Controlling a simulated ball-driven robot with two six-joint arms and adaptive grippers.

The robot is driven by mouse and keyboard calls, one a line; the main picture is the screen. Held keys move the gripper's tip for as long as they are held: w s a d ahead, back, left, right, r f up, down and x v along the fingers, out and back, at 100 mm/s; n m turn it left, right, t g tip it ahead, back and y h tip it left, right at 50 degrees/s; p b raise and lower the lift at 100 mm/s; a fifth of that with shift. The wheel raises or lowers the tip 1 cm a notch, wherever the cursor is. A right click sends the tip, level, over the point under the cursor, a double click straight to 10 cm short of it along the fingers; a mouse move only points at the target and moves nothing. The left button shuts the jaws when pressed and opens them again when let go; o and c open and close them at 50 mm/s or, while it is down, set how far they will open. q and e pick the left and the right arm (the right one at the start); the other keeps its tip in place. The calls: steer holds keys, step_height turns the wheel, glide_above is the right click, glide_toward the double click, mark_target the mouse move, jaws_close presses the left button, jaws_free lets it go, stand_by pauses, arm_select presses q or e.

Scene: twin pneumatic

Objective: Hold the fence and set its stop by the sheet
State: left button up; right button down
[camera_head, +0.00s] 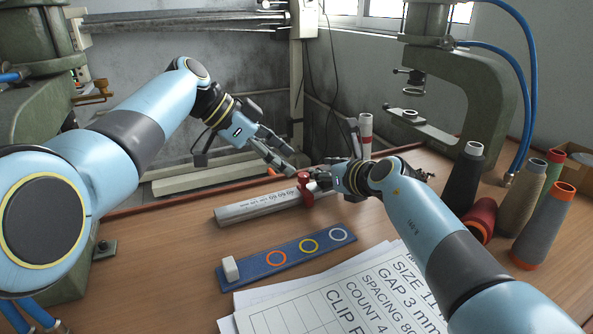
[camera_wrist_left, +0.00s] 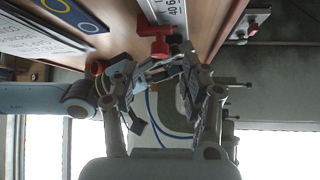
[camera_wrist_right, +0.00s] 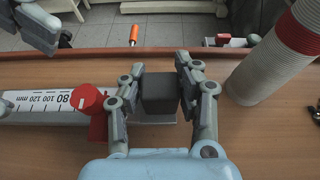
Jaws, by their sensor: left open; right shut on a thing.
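The fence (camera_head: 262,207) is a pale bar with a printed scale, lying across the wooden bench. Its red stop (camera_head: 304,187) with a round knob sits near the bar's right end; the stop also shows in the left wrist view (camera_wrist_left: 155,42) and right wrist view (camera_wrist_right: 88,98). My right gripper (camera_wrist_right: 160,95) is shut on a dark grey block (camera_wrist_right: 159,90) at the fence's right end. My left gripper (camera_head: 287,162) is open and empty, above and behind the red stop, apart from it. The printed sheet (camera_head: 385,297) lies at the front; it reads "GAP 3 mm", "SPACING 80", "COUNT 4", its edges partly cut off.
A blue strip (camera_head: 300,254) with coloured rings and a white block (camera_head: 230,268) lies between fence and sheet. Thread cones (camera_head: 466,178) stand at the right. A red-and-white tube (camera_head: 365,135) rises behind my right gripper. Green presses (camera_head: 480,90) flank the bench.

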mark_target(301, 174)
arm_select(q)
steer(key=shift+x, duration=2.25)
jaws_close()
